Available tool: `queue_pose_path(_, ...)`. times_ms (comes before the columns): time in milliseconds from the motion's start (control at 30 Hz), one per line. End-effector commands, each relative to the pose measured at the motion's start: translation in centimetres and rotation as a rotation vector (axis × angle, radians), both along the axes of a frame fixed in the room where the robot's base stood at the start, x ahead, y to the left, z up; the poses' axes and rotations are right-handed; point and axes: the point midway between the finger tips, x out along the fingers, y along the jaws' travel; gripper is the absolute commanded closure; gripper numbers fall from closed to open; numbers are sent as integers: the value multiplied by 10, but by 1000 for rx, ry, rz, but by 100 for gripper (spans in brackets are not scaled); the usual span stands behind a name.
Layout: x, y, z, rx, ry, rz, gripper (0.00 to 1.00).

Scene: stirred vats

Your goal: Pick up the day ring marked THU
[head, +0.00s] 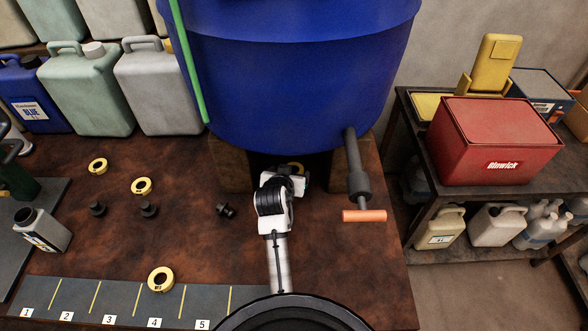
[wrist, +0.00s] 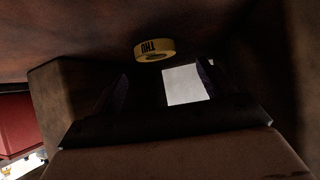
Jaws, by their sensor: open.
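The yellow day ring marked THU (wrist: 155,50) is in the wrist view, its letters upside down, just beyond my fingertips and left of the middle between them. In the head view a bit of yellow ring (head: 295,166) shows under the blue vat, mostly hidden by my gripper (head: 291,181). My gripper reaches into the dark gap beneath the vat. Its two dark fingers stand apart in the wrist view (wrist: 163,80), and no ring is between them.
The blue vat (head: 290,70) rests on wooden blocks (head: 231,165) beside my gripper. A valve pipe with an orange handle (head: 364,216) hangs right of my arm. Black knobs (head: 148,209) and a grey bottle (head: 42,229) stand left. A numbered strip (head: 105,296) lies in front.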

Motion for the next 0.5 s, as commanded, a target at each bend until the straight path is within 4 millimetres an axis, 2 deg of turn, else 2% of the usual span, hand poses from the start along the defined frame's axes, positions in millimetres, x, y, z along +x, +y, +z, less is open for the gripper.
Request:
queue_pose_path(300, 29, -11, -26, 0, 1, -1, 19)
queue_pose_path(500, 33, -12, -30, 0, 1, 0, 19)
